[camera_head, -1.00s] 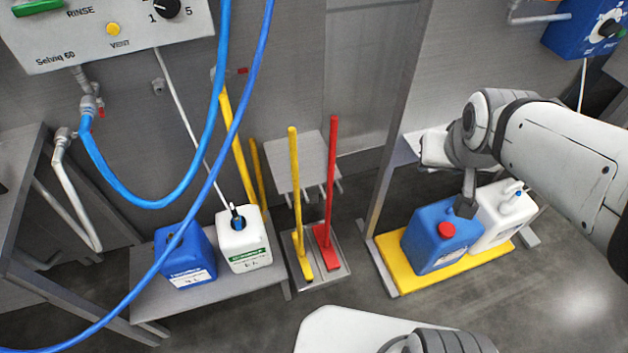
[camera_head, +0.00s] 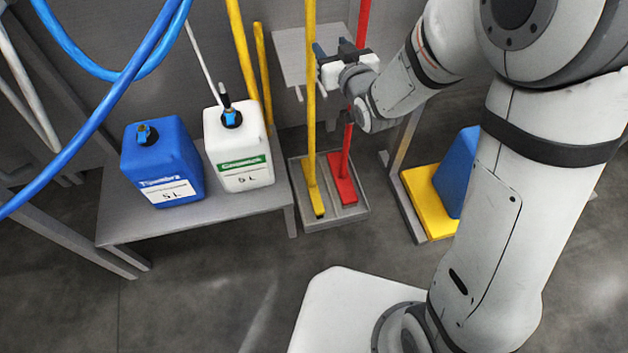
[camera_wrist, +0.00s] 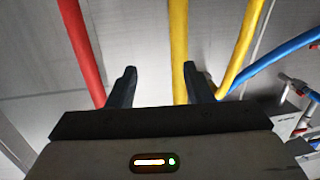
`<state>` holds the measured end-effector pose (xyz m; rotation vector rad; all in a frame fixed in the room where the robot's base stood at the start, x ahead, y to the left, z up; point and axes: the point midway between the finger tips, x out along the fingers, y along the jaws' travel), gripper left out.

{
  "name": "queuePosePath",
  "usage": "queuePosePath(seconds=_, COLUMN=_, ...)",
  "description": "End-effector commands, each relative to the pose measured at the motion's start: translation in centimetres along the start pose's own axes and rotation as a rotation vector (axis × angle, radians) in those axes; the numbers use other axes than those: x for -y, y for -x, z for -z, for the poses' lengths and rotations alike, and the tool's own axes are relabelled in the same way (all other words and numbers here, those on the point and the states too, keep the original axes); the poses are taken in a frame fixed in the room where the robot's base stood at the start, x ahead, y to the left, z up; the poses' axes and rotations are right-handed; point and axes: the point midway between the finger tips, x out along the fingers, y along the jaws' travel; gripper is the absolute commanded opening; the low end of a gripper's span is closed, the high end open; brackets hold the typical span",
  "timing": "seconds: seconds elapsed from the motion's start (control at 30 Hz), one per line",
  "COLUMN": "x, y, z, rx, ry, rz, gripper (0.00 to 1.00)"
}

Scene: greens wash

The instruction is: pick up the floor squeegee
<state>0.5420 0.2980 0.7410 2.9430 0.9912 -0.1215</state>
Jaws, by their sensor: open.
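Two long-handled floor tools stand upright in a grey floor tray (camera_head: 330,222). One is a yellow tool (camera_head: 310,120) with a narrow foot, the other a red tool (camera_head: 342,188) with a wider foot. I cannot tell for sure which is the squeegee. My gripper (camera_head: 332,46) is open at handle height, just right of the yellow handle and in front of the red one, hiding part of it. In the wrist view a yellow handle (camera_wrist: 178,45) shows between my fingertips, nearer the right finger; whether it is within their reach is unclear. The red handle (camera_wrist: 82,50) is outside, left.
A low grey bench (camera_head: 120,222) at left holds a blue canister (camera_head: 160,165) and a white canister (camera_head: 236,155). Yellow poles (camera_head: 242,45) lean behind it. A blue hose (camera_head: 110,95) hangs in front.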

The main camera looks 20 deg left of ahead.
Motion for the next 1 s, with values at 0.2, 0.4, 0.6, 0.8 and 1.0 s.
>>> queuePosePath(seconds=0.2, x=2.2, y=-1.2, z=-2.6, rx=-0.079, ry=-0.004, rz=0.053, gripper=0.46)
queuePosePath(seconds=0.4, x=2.5, y=-3.2, z=-2.4, rx=-0.087, ry=-0.005, rz=0.057, gripper=0.46)
queuePosePath(seconds=0.6, x=2.5, y=-5.8, z=-2.3, rx=-0.088, ry=-0.005, rz=0.056, gripper=0.46)
queuePosePath(seconds=0.8, x=2.6, y=-8.4, z=-1.9, rx=-0.086, ry=-0.005, rz=0.055, gripper=0.46)
queuePosePath(seconds=1.0, x=2.7, y=-8.8, z=-1.8, rx=-0.084, ry=-0.005, rz=0.055, gripper=0.46)
